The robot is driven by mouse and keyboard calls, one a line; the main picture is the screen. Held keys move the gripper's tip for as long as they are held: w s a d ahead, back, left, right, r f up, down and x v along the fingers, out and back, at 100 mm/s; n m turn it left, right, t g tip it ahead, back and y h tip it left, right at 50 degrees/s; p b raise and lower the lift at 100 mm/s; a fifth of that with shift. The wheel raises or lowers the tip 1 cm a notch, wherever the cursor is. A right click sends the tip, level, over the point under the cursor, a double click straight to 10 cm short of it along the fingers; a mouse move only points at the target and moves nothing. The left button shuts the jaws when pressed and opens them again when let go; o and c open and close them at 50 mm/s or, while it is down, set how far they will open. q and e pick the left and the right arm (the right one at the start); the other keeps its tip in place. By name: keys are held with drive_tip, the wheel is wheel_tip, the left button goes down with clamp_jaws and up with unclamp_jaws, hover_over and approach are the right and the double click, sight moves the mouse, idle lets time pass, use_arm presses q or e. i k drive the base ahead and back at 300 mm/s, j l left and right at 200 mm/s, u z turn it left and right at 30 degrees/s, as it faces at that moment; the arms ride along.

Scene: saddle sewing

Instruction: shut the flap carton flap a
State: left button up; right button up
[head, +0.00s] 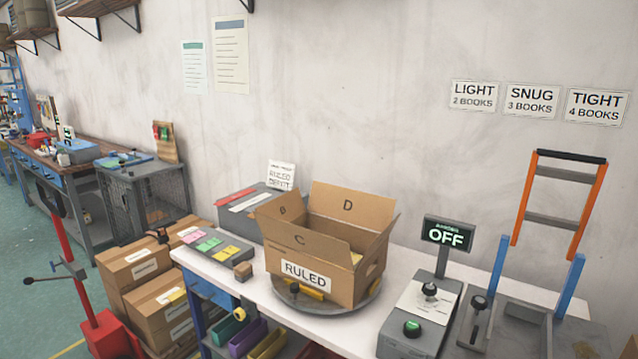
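The open brown carton (346,287) sits on a round grey turntable (325,308) on the white bench, with a RULED label (306,275) on its front. Flap D (348,207) stands up at the back. Flap B (282,211) stands up at the left. Flap C (300,240) stands up along the front. The flap on the right side shows no letter from here, so I cannot tell whether it is flap A. Something yellow shows inside the carton, mostly hidden. Neither of my grippers is in view.
An orange frame (560,205) stands at far right. Stacked cartons (135,265) are at left.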

sight(377, 242)
drive_tip(key=i+l+u, duration=0.1)
drive_tip(key=i+l, duration=0.25)
drive_tip(key=i+l+u, duration=0.15)
drive_tip(key=i+l, duration=0.15)
drive_tip(key=i+l+u, duration=0.1)
drive_tip(key=i+l, duration=0.2)
drive_tip(key=l, duration=0.25)
drive_tip(key=k+j, duration=0.15)
drive_tip(key=j, duration=0.3)
drive_tip(key=k+j+u, duration=0.1)
drive_tip(key=j, duration=0.35)
drive_tip(key=k+j, duration=0.15)
drive_tip(key=j, duration=0.3)
drive_tip(key=l+u, duration=0.05)
